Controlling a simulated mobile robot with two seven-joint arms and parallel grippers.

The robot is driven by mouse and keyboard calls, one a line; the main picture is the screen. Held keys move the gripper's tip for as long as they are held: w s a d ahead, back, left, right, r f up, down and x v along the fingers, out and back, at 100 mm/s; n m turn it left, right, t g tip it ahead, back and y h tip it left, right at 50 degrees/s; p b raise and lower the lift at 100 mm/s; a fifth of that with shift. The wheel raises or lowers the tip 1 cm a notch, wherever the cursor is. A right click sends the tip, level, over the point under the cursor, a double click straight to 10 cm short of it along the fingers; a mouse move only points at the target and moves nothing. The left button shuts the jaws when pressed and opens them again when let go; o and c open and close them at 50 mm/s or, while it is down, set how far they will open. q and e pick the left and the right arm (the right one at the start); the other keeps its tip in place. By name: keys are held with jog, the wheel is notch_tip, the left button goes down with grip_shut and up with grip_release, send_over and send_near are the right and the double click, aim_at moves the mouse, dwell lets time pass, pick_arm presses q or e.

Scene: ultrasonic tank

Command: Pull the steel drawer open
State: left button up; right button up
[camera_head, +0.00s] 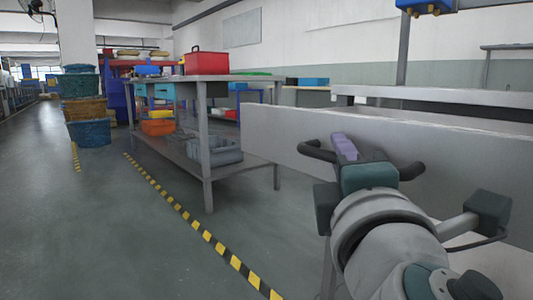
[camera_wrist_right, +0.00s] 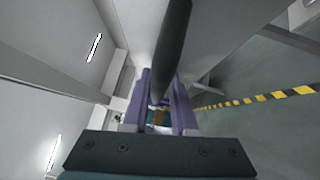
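The steel drawer shows in the head view as a long pale grey front panel (camera_head: 285,133) at the right. A black bar handle (camera_head: 317,151) stands out from it. In the right wrist view the handle (camera_wrist_right: 172,40) runs down between the purple fingers. My right gripper (camera_head: 345,147) is at the middle of the handle, with its fingers closed against both sides of it. It also shows in the right wrist view (camera_wrist_right: 162,76). The gripper body and arm hide part of the panel. How far the drawer stands out is hard to tell. My left gripper is not in view.
A steel workbench (camera_head: 207,150) with a red toolbox (camera_head: 206,63) stands left of the drawer. Stacked baskets (camera_head: 88,133) stand farther left. Yellow-black floor tape (camera_head: 207,236) crosses the grey floor. The floor at the front left is clear.

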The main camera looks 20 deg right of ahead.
jog(key=shift+o, duration=1.3)
jog(key=v, duration=1)
jog(key=shift+r, duration=0.1)
